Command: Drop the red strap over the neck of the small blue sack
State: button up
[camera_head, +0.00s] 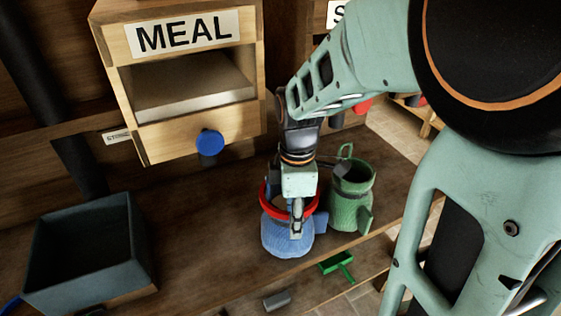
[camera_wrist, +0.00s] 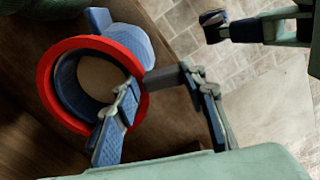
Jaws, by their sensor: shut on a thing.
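The red strap (camera_head: 264,200) is a stiff ring at the top of the small blue sack (camera_head: 285,241). In the wrist view the red strap (camera_wrist: 47,80) encircles the sack's round mouth, with the blue sack (camera_wrist: 133,40) bulging out beyond it. I cannot tell whether the ring rests on the sack or hangs just above it. My gripper (camera_head: 298,218) points down at the strap's near right side. In the wrist view my gripper (camera_wrist: 165,100) has its fingers either side of a dark grey piece at the strap's edge, shut on the strap. My wrist hides part of the ring.
A green sack (camera_head: 350,208) stands close on the right. A green scoop-like piece (camera_head: 338,265) and a grey block (camera_head: 277,299) lie near the bench front. A dark bin (camera_head: 85,250) stands left. The MEAL hopper (camera_head: 190,95) with its blue knob (camera_head: 210,142) is behind.

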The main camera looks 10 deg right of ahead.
jog(key=shift+o, duration=0.2)
jog(key=shift+s+d+f+b, duration=0.1)
jog(key=shift+s+f+b, duration=0.25)
jog(key=shift+f, duration=0.15)
jog(key=shift+s+f+b, duration=0.2)
jog(key=shift+f+b, duration=0.1)
jog(key=shift+f, duration=0.3)
jog(key=shift+c, duration=0.7)
jog(key=shift+o, duration=0.4)
jog(key=shift+w+f, duration=0.15)
jog(key=shift+f, duration=0.1)
jog(key=shift+w+f+b, duration=0.25)
jog(key=shift+f+b, duration=0.15)
jog(key=shift+b, duration=0.05)
jog(key=shift+c, duration=1.1)
jog(key=shift+s+f+b, duration=0.1)
jog(key=shift+f+b, duration=0.4)
jog(key=shift+f, duration=0.1)
jog(key=shift+f+b, duration=0.3)
jog(key=shift+f, duration=0.1)
jog(key=shift+c, duration=0.6)
jog(key=shift+o, duration=0.2)
jog(key=shift+f, duration=0.15)
